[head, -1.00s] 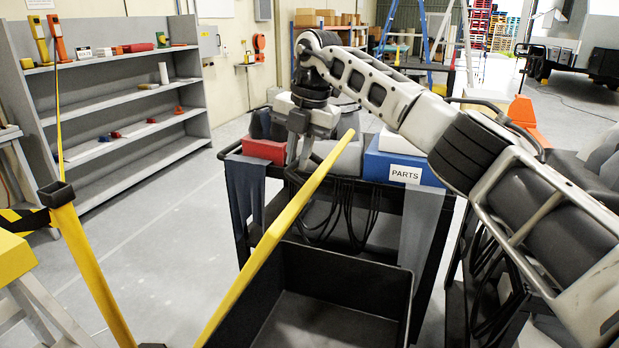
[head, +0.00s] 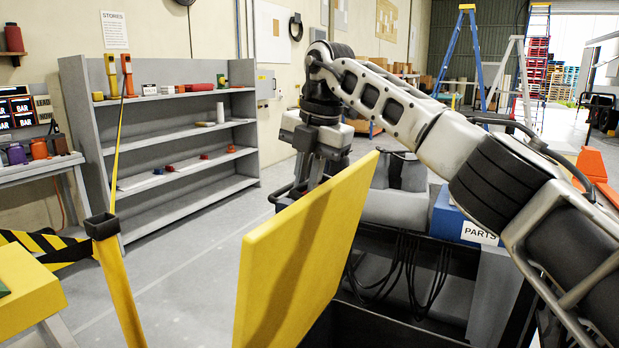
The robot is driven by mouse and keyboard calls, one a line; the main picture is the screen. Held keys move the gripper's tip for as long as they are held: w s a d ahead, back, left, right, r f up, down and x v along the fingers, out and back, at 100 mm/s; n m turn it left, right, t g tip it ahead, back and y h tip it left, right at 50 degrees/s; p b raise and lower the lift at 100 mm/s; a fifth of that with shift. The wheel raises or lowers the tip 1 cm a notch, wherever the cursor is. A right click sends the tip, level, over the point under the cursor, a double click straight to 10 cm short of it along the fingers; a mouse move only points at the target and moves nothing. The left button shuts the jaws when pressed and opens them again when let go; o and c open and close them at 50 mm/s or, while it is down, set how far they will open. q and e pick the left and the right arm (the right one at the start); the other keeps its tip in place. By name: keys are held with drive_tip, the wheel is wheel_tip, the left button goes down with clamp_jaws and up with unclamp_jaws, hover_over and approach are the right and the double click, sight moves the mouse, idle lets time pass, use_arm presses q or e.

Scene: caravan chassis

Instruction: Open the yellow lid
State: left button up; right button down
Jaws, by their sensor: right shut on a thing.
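The yellow lid (head: 300,255) stands steeply tilted up at the left side of the black bin (head: 390,328), its broad face towards me. The bin is uncovered, and its dark inside shows at the bottom of the view. My right gripper (head: 318,168) reaches over from the right to the lid's far upper edge. It is shut on the lid, with its fingertips partly hidden behind the panel. My left gripper is out of view.
A dark cart with a blue PARTS box (head: 463,217) stands behind the bin. A yellow post (head: 118,285) with a belt and a yellow-topped trestle (head: 25,285) stand at left. Grey shelves (head: 88,150) line the wall. Floor between is clear.

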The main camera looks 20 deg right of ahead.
drive_tip(key=c, duration=1.7)
unclamp_jaws()
drive_tip(key=shift+f, duration=0.6)
drive_tip(key=o, duration=0.3)
drive_tip(key=shift+w+a, duration=0.1)
drive_tip(key=shift+w, duration=0.1)
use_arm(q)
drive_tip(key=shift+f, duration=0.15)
use_arm(e)
drive_tip(key=shift+r, duration=0.15)
